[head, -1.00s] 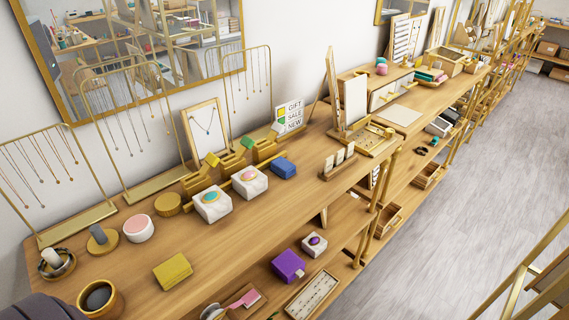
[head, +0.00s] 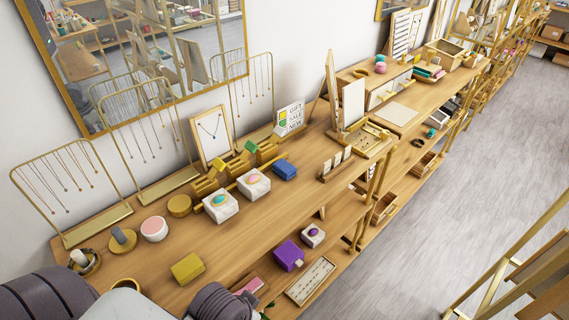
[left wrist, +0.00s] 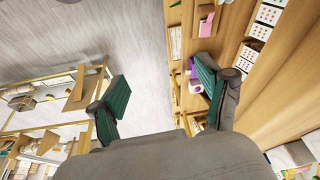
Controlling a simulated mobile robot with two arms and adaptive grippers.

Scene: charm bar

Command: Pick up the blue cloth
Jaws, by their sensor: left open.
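My right gripper is not in view.
Another white block (head: 220,206), a folded yellow cloth (head: 187,268) and necklace stands are on the same shelf. A purple cloth (head: 288,256) lies on the lower shelf. A card holder (head: 336,165) stands right of the blue cloth. Open floor (head: 480,170) lies to the right.

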